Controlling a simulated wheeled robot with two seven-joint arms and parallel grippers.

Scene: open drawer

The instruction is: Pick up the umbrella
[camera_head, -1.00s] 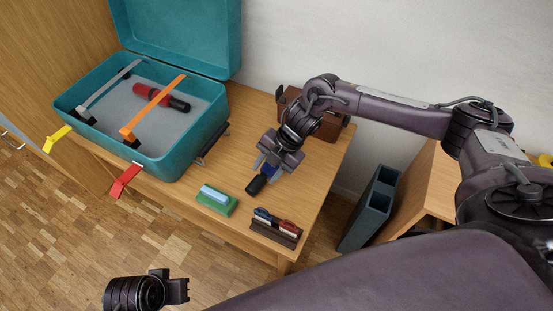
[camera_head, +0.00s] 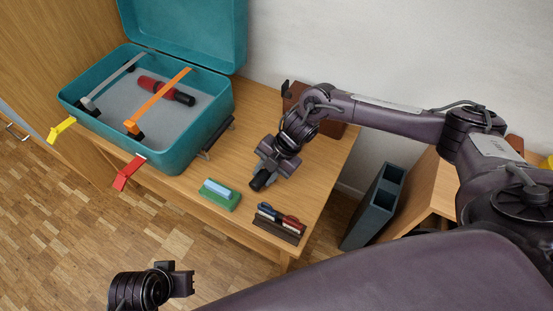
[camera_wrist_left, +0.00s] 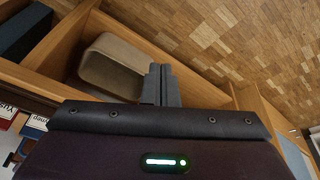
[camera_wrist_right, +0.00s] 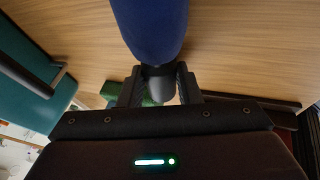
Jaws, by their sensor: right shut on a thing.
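The umbrella is blue and folded, with a dark grey or black handle. In the head view its black end (camera_head: 260,181) shows just below my right gripper (camera_head: 268,169), and the rest is hidden by the gripper. In the right wrist view the blue body (camera_wrist_right: 148,25) runs up out of the frame, and my right gripper's fingers (camera_wrist_right: 158,80) are shut on the dark handle part. The umbrella is at or very near the tabletop; I cannot tell if it touches. My left gripper (camera_head: 187,279) is away at the bottom left. Its fingers (camera_wrist_left: 160,84) are together and empty.
An open teal case (camera_head: 185,150) holding a red and black flashlight (camera_head: 165,91) stands left on the table (camera_head: 240,218). A green block with a light-blue top (camera_head: 220,195) and a pen holder (camera_head: 278,227) stand in front. A brown box (camera_head: 318,118) is behind my right gripper.

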